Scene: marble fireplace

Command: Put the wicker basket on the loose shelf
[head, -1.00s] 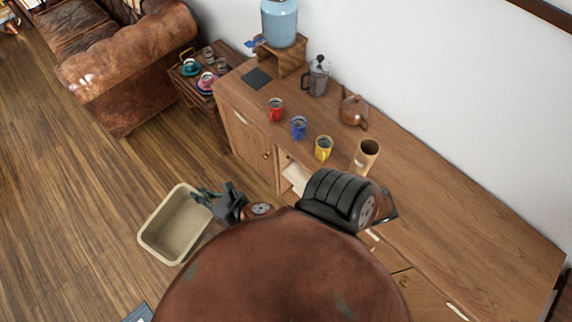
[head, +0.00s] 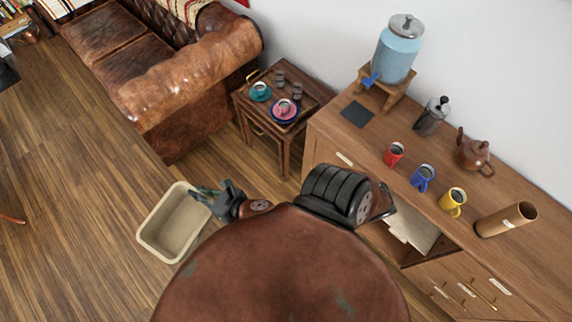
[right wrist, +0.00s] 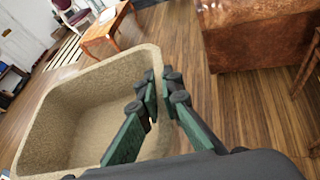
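The wicker basket (head: 180,222) is a beige, open, empty rectangular bin, held over the wood floor at left in the head view. My right gripper (head: 205,194) is shut on its rim; in the right wrist view the fingers (right wrist: 160,110) sit on either side of the basket wall (right wrist: 85,95). The sideboard has an open compartment with a pale flat piece (head: 415,233) showing inside. I cannot tell whether that is the loose shelf; my arm hides part of the opening. My left gripper is not in view.
The wooden sideboard (head: 520,255) carries mugs, a teapot (head: 473,153), a bamboo cup (head: 506,219) and a blue dispenser (head: 398,50). A small side table (head: 312,92) with cups stands beside a leather sofa (head: 195,75). Floor at left is clear.

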